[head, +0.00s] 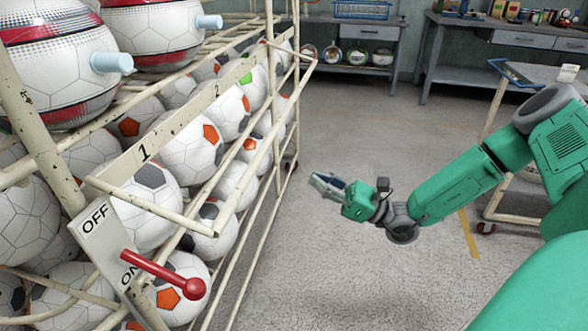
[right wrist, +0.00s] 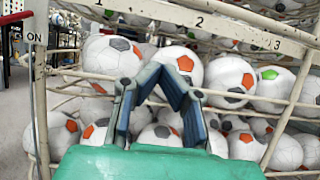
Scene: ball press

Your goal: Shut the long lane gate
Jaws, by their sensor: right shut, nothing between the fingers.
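A long cream bar (head: 268,145) forms the outer side of a U-shaped gate on the ball rack. Its near arm (head: 150,205) and far arm join it to the rack, and the gate stands out from the rack's front over the floor. Soccer balls (head: 188,148) lie in the lanes behind it. My right gripper (head: 324,184) is right of the bar, apart from it over open floor. Its fingers also show in the right wrist view (right wrist: 160,78), shut with nothing between them, facing the balls. My left gripper is out of view.
A numbered rail (head: 145,152) runs along the rack. An OFF/ON plate (head: 98,222) with a red lever (head: 165,274) is on the near post. Workbenches (head: 510,45) stand at the back and a cart (head: 490,185) at right. The floor (head: 350,250) between is clear.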

